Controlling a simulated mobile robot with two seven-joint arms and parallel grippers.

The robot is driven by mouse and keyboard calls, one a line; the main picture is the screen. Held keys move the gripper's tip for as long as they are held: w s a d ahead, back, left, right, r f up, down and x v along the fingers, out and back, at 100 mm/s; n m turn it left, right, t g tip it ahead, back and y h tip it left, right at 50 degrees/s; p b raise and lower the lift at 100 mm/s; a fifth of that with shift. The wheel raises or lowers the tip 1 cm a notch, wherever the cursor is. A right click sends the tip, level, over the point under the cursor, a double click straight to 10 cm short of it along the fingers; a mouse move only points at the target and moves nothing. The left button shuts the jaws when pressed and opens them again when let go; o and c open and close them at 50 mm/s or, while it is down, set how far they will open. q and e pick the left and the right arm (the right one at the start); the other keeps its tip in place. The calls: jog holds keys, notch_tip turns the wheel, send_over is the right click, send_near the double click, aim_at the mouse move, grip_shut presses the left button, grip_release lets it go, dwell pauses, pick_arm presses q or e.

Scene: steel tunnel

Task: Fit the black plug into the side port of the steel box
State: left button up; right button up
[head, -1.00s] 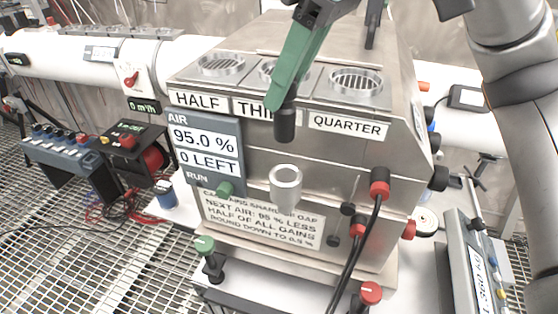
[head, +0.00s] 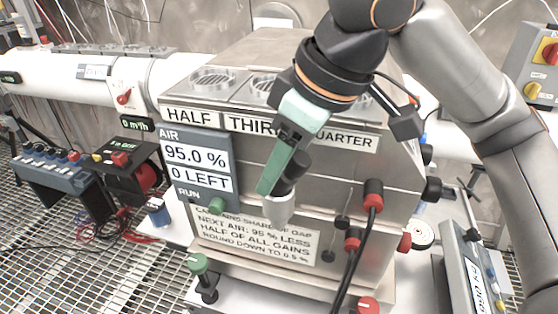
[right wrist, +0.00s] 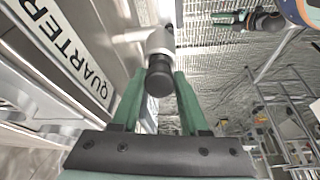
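The steel box (head: 262,160) stands in the middle of the head view, with a pale metal port (head: 279,211) sticking out of its front side. The black plug (head: 293,172) sits at the port's mouth, lined up with it. My right gripper (head: 279,180) has its green fingers around the plug. In the right wrist view the plug (right wrist: 159,80) is between the fingertips (right wrist: 162,82), with the pale port (right wrist: 160,42) straight beyond it. How deep the plug sits in the port cannot be told. My left gripper is not in view.
Black cables with red-collared connectors (head: 373,195) hang from the box front, right of the port. A green knob (head: 198,263) stands lower left and a red knob (head: 368,305) lower right. A display panel (head: 197,170) is on the box's left front. Grating floor lies left.

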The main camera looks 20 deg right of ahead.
jog(key=shift+o, duration=1.1)
jog(key=shift+r, duration=0.15)
jog(key=shift+r, duration=0.15)
